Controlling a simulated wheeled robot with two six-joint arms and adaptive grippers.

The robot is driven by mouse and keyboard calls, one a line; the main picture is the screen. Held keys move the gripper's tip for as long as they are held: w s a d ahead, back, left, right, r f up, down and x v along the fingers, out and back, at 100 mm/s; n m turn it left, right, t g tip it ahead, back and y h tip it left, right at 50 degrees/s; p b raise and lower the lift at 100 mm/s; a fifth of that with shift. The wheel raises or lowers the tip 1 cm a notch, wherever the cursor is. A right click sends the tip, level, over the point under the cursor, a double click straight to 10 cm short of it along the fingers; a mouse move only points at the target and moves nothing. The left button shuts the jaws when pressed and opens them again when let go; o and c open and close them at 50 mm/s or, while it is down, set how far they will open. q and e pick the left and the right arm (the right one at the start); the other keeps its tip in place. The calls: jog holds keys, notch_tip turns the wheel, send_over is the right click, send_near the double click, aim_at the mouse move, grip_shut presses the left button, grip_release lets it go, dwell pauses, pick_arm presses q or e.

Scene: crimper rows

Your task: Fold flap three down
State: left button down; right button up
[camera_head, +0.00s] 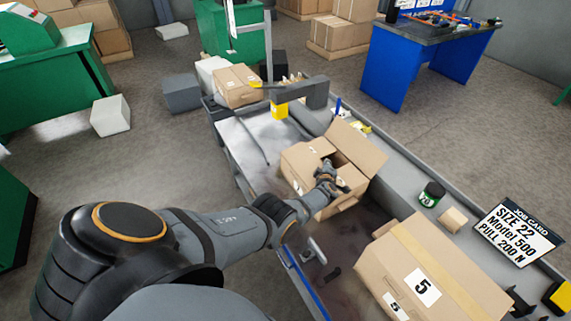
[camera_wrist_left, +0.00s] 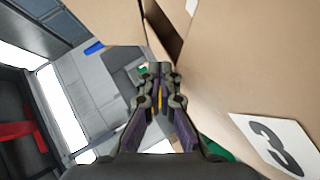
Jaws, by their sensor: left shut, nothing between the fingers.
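An open cardboard box (camera_head: 308,163) sits on the bench in the middle of the head view. One flap (camera_head: 357,147) stands up and leans outward at its far right side. My left gripper (camera_head: 327,172) is at the box opening, shut and empty. In the left wrist view its closed fingertips (camera_wrist_left: 160,72) are in front of the cardboard. A large cardboard panel (camera_wrist_left: 240,70) on the right of that view carries a white label with a 3 (camera_wrist_left: 275,143). I cannot tell whether the fingers touch the cardboard. My arm hides part of the box. My right gripper is not in view.
A closed box marked 5 (camera_head: 421,270) stands at the near right of the bench. A dark green jar (camera_head: 431,194), a small tan block (camera_head: 453,219) and a job card (camera_head: 517,231) are beyond it. A grey arch (camera_head: 302,92) crosses the bench behind the open box.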

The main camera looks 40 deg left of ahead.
pick_arm(q)
jog(key=shift+d+f, duration=0.1)
jog(key=shift+f, duration=0.2)
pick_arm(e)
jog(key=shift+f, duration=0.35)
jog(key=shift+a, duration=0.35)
pick_arm(q)
jog(key=shift+r, duration=0.1)
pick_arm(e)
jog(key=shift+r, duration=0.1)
pick_arm(q)
jog(key=shift+r+p, duration=0.65)
jog(key=shift+r, duration=0.15)
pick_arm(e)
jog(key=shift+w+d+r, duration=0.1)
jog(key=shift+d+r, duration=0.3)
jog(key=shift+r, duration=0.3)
pick_arm(q)
jog(key=shift+f, duration=0.1)
